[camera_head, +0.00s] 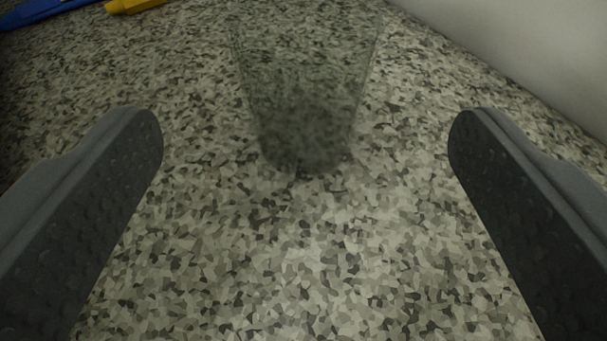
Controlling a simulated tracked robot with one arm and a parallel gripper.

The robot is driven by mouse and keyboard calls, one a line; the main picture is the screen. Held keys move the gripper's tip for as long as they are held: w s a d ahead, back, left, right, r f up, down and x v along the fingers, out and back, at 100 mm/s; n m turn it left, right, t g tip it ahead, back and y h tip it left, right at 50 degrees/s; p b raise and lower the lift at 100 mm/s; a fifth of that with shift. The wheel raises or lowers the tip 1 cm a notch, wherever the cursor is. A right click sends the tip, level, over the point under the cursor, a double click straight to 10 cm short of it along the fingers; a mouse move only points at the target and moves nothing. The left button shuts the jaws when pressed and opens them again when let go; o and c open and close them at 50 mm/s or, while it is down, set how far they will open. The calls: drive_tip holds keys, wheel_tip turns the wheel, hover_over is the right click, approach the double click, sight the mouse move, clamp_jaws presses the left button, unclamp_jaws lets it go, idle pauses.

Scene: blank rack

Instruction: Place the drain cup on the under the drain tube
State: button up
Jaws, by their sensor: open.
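A clear, see-through cup (305,100) stands on the speckled surface in the upper middle of the view. It tapers towards its base, and its top is cut off by the upper edge of the picture. My gripper (305,140) is open, with one dark finger at the left and one at the right. The cup lies ahead of the gap between the fingers, with clear space on both sides, and neither finger touches it. The drain tube is not in view.
The speckled grey surface (300,260) is bare between and below the fingers. A pale wall (520,50) rises at the upper right. A blue object (40,12) and a yellow object (133,5) lie at the upper left.

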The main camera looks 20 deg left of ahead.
drive_tip(key=shift+s+f+b, duration=0.15)
drive_tip(key=shift+b, duration=0.75)
drive_tip(key=b, duration=0.2)
drive_tip(key=shift+s+d+b, duration=0.15)
drive_tip(key=shift+s+b, duration=0.15)
drive_tip(key=shift+b, duration=0.1)
drive_tip(key=b+v, duration=0.1)
drive_tip(key=b, duration=0.3)
drive_tip(key=shift+s+r, duration=0.25)
drive_tip(key=shift+s, duration=0.1)
drive_tip(key=shift+r, duration=0.1)
